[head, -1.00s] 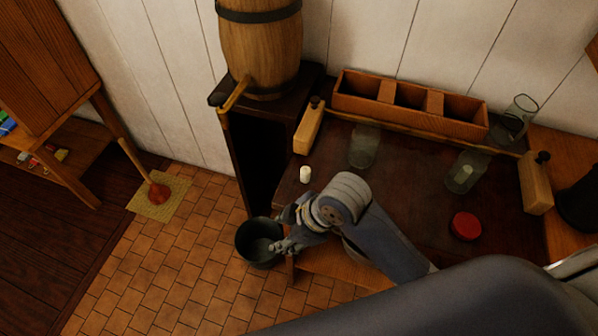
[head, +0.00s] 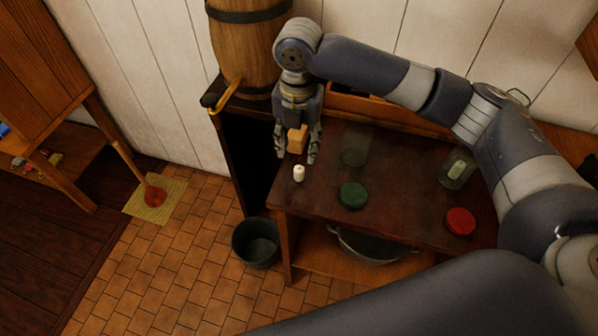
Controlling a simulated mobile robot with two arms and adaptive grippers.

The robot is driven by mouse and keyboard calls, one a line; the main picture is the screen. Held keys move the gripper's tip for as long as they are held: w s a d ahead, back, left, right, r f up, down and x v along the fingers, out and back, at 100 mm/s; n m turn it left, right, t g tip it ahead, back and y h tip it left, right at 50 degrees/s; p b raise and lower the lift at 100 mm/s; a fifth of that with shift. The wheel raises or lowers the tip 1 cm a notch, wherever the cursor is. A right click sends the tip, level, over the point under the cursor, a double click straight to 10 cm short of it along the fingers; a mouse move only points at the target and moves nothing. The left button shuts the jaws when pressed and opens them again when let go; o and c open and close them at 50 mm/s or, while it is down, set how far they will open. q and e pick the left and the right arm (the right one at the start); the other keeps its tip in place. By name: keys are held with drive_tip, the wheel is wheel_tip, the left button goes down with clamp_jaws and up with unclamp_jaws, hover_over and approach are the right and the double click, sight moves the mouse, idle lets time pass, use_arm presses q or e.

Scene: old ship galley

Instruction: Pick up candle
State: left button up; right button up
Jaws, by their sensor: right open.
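A short white candle (head: 299,173) stands upright near the left front part of the dark tabletop (head: 410,217). Another pale candle (head: 457,168) shows inside a glass jar (head: 451,181) at the right. My right gripper (head: 296,159) points down with its fingers spread. Its fingertips are just above the loose candle in the picture, one toward each side. Part of a wooden block shows between the fingers. The gripper holds nothing that I can see, and I cannot tell its exact height over the table. My left gripper is not in view.
A green lid (head: 353,195) and a red lid (head: 460,221) lie on the table. An empty-looking glass jar (head: 355,150) stands behind the green lid. A barrel (head: 250,50) stands at the back left. A bucket (head: 256,262) is on the floor.

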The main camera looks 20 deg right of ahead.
hover_over(299, 169)
wheel_tip(299, 169, down, 5)
drive_tip(key=shift+s+p, duration=0.15)
drive_tip(key=shift+p, duration=0.3)
wheel_tip(299, 169, down, 4)
drive_tip(key=shift+f+p, duration=0.1)
drive_tip(key=shift+p, duration=0.7)
drive_tip(key=shift+w+f, duration=0.25)
drive_tip(key=shift+f, duration=0.3)
drive_tip(key=c, duration=0.9)
